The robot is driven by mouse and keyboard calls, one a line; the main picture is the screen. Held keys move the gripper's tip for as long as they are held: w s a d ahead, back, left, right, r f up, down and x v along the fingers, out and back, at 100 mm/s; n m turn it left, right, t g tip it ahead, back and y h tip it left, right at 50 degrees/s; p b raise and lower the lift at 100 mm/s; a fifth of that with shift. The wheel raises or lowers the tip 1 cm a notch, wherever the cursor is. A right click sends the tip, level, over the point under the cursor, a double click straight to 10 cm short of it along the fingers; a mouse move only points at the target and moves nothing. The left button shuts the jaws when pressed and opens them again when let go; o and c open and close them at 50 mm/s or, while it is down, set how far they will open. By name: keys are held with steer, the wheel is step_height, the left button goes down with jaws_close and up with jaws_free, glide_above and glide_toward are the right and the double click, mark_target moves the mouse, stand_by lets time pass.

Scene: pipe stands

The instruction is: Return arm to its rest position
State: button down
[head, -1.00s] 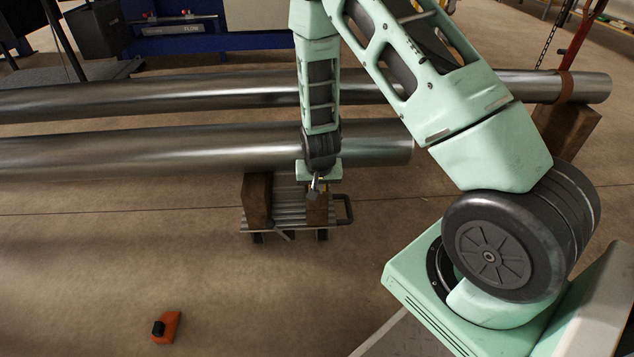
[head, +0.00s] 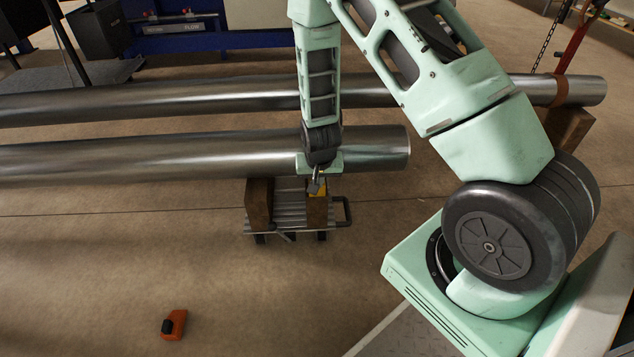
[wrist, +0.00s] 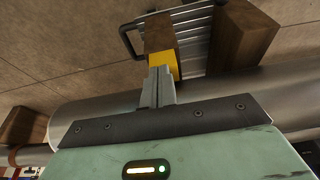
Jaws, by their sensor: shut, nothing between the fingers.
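My gripper (head: 317,186) hangs pointing down at the near side of the front pipe (head: 200,154), over the small stand (head: 290,212). In the wrist view my gripper's fingers (wrist: 160,72) are together and empty. Their tips overlap a yellow piece (wrist: 163,62) at a wooden block (wrist: 157,33) of the stand; I cannot tell whether they touch it. The yellow piece (head: 318,191) shows partly behind the gripper in the head view. My arm is still stretched out from its base.
A second long pipe (head: 200,98) lies behind the front one, with its right end on a wooden block (head: 568,128). An orange tool (head: 174,324) lies on the floor at the lower left. The floor in front of the stand is otherwise clear.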

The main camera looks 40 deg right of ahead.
step_height(320, 180, up, 2)
steer(key=shift+r+p, duration=0.1)
steer(key=shift+p, duration=0.6)
steer(key=s+a+r+n+g+y, duration=0.1)
steer(key=s+a+r+n+y, duration=0.2)
steer(key=a+r, duration=0.6)
steer(key=s+a+r+n+y, duration=0.1)
steer(key=s+a+r+n, duration=0.4)
steer(key=a, duration=0.6)
steer(key=s+a+r+n+g+h, duration=0.1)
steer(key=s+a+r+n, duration=0.2)
steer(key=s+r, duration=0.45)
steer(key=s+a+r+n+g, duration=0.15)
steer(key=s+r+n, duration=0.3)
steer(key=s, duration=0.55)
step_height(320, 180, up, 34)
steer(key=m+p, duration=0.1)
steer(key=p, duration=3.2)
steer(key=shift+a+f+t+p, duration=0.2)
steer(key=shift+a+t+p, duration=0.1)
steer(key=shift+t+p, duration=0.1)
